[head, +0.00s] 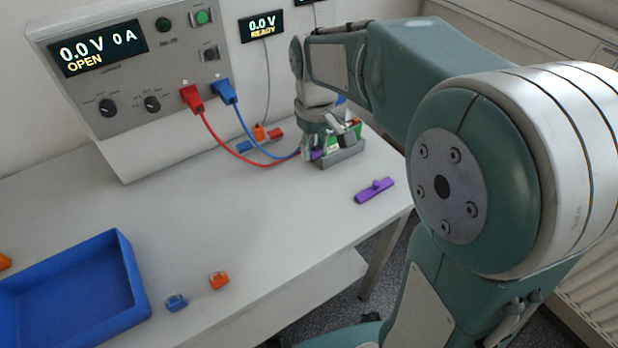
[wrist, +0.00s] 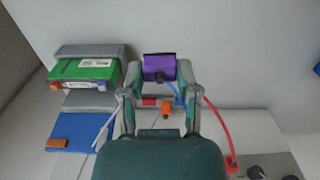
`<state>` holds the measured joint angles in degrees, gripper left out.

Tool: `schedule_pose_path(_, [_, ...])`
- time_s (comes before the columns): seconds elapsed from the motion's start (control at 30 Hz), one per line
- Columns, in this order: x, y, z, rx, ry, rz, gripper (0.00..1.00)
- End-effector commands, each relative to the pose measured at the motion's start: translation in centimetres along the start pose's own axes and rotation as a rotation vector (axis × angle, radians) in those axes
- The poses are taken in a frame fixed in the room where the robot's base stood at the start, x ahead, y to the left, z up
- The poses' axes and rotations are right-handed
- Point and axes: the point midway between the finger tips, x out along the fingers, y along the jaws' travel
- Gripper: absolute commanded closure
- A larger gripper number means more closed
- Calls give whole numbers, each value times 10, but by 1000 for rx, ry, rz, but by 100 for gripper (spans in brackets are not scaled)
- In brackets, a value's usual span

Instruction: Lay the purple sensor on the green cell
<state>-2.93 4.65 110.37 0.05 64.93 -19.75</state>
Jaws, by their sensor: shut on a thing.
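The purple sensor (wrist: 160,68) is a small block between the fingertips of my gripper (wrist: 159,75) in the wrist view. In the head view the gripper (head: 316,152) is low at the grey holder, with a bit of the purple sensor (head: 317,155) showing. The green cell (wrist: 85,69) lies in the grey holder (wrist: 90,51), left of the gripper in the wrist view. In the head view the green cell (head: 333,144) is partly hidden behind the gripper. The sensor is beside the cell, apart from it in the wrist view.
A purple bar with a knob (head: 375,190) lies near the table's right edge. Red and blue leads run from the cycler (head: 130,70) towards the holder. A blue tray (head: 75,290) and small blue and orange pieces (head: 218,280) are at front left. The middle table is clear.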

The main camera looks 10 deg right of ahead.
Motion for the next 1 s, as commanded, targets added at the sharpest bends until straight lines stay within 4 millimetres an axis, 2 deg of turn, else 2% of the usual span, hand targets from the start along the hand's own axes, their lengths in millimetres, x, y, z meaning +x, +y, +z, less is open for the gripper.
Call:
schedule_pose_path(0.03, [-3, 17, -13, 11, -1, 0, 100])
schedule_pose_path(0.23, [-11, 77, -53, 41, -1, -1, 100])
schedule_pose_path(0.4, [-13, 122, -74, 60, -1, -2, 100])
schedule_pose_path(0.5, [-14, 138, -79, 67, 0, -2, 100])
schedule_pose_path(0.73, [-10, 146, -82, 68, 0, -2, 100])
schedule_pose_path(1.0, [12, 146, -82, 68, -1, -2, 100])
